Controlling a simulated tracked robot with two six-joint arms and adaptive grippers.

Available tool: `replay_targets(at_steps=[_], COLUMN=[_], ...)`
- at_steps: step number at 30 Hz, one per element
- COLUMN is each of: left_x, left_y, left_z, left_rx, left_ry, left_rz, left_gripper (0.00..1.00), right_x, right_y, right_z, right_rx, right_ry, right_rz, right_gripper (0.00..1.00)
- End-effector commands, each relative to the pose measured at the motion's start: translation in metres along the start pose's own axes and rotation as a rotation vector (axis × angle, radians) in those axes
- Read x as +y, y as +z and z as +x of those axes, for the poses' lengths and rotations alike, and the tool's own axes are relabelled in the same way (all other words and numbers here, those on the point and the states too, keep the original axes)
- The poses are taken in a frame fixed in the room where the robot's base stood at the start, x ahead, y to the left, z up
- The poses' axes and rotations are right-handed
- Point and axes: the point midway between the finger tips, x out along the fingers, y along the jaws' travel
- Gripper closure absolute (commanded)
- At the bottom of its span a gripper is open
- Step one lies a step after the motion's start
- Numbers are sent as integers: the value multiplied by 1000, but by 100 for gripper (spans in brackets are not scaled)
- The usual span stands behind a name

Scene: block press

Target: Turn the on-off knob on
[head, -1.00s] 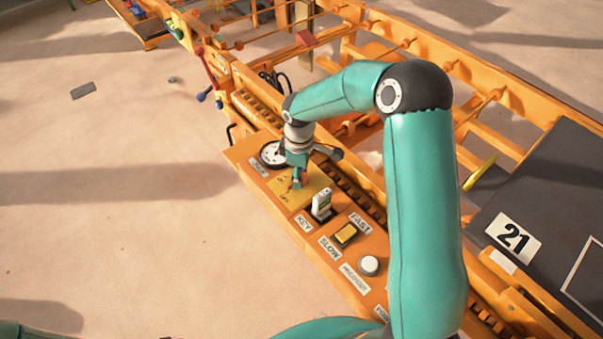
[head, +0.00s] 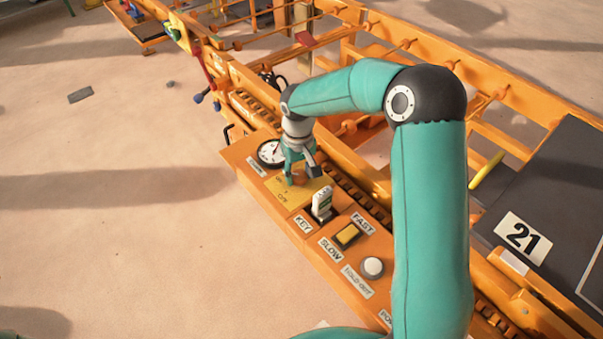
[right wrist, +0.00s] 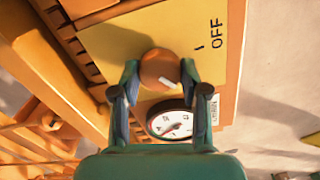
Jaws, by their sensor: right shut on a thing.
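The on-off knob (right wrist: 157,69) is a round orange-brown cap with a white mark on its edge. It sits on a yellow plate (right wrist: 115,40) printed "OFF". In the right wrist view the white mark is at the knob's lower right, towards the gauge, not beside the "OFF" print. My right gripper (right wrist: 160,78) is shut on the knob, one finger on each side. Any "ON" print is not readable. My left gripper is not in view.
On the orange panel a round gauge (head: 270,153) sits beyond the plate. A key switch (head: 322,203), a yellow fast-slow switch (head: 347,235) and a white button (head: 372,267) line the near side. A lever with a blue ball (head: 198,98) stands farther back. Sandy floor lies left.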

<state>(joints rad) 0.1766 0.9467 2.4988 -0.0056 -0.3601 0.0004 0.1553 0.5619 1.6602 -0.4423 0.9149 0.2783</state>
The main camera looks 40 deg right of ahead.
Motion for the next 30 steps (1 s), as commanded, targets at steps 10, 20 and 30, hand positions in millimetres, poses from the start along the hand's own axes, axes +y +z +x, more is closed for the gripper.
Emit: replay_targets(at_steps=[10, 20, 30], left_x=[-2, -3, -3], left_y=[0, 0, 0], left_z=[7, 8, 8], left_rx=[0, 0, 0], left_ry=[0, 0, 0], left_rz=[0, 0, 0], left_gripper=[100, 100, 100], right_x=[0, 0, 0], right_y=[-4, -4, -4], right_z=[-2, -3, -3], right_rx=[15, 16, 14], right_ry=[-1, -2, -2], right_rz=[176, 213, 212], right_gripper=[90, 90, 41])
